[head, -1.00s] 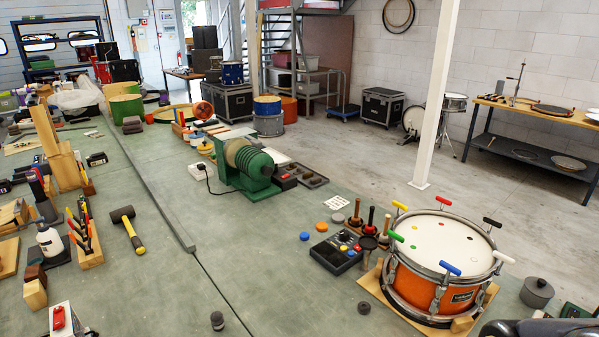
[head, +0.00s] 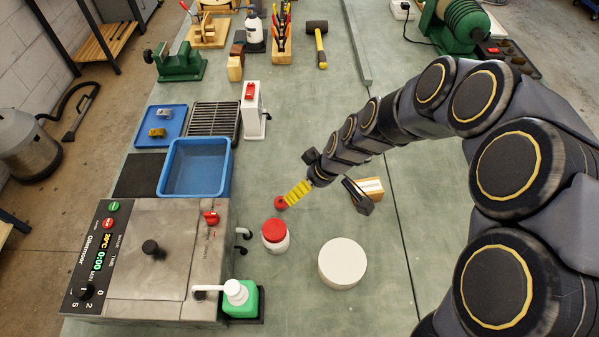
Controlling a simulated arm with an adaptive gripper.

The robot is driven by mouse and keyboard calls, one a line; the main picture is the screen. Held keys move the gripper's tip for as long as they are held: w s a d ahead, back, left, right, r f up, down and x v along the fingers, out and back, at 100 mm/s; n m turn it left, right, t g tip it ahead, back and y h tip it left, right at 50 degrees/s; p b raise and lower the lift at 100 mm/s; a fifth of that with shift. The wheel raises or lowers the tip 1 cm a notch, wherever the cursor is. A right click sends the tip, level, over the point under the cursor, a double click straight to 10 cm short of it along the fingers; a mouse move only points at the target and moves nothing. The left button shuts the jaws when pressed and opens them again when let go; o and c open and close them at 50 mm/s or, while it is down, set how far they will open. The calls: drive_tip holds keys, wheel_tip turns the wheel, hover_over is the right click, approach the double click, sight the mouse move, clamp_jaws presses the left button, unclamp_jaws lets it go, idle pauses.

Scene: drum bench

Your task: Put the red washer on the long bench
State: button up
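A small red round thing (head: 280,203), which looks like the red washer, is low over or on the long bench (head: 325,95), a green-grey top. A yellow ribbed piece (head: 298,192) reaches from my gripper (head: 315,178) down to it. I cannot tell whether this piece is part of my gripper or held by it. The red thing seems to touch its tip, but I cannot tell whether it is gripped. The wrist hides part of the gripper, so its opening is unclear.
A red-lidded white jar (head: 275,236), a white round tub (head: 342,263) and a wooden block with a white top (head: 370,188) stand nearby. A blue basin (head: 196,168) and steel machine (head: 150,255) are at left. Bare bench lies beyond the gripper.

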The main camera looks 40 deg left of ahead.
drive_tip(key=n, duration=0.2)
approach(280, 200)
drive_tip(key=shift+s+a+f, duration=0.1)
drive_tip(key=shift+s+f, duration=0.1)
drive_tip(key=shift+f, duration=0.3)
drive_tip(key=shift+s+a+f, duration=0.1)
drive_tip(key=shift+s+f, duration=0.15)
drive_tip(key=shift+f, duration=0.25)
drive_tip(key=shift+w+x, duration=0.2)
drive_tip(key=shift+x, duration=1.65)
drive_tip(key=shift+w+x, duration=0.15)
drive_tip(key=shift+x, duration=1.7)
drive_tip(key=shift+a, duration=0.1)
drive_tip(key=c, duration=0.8)
drive_tip(key=shift+r, duration=0.1)
drive_tip(key=shift+c, duration=0.2)
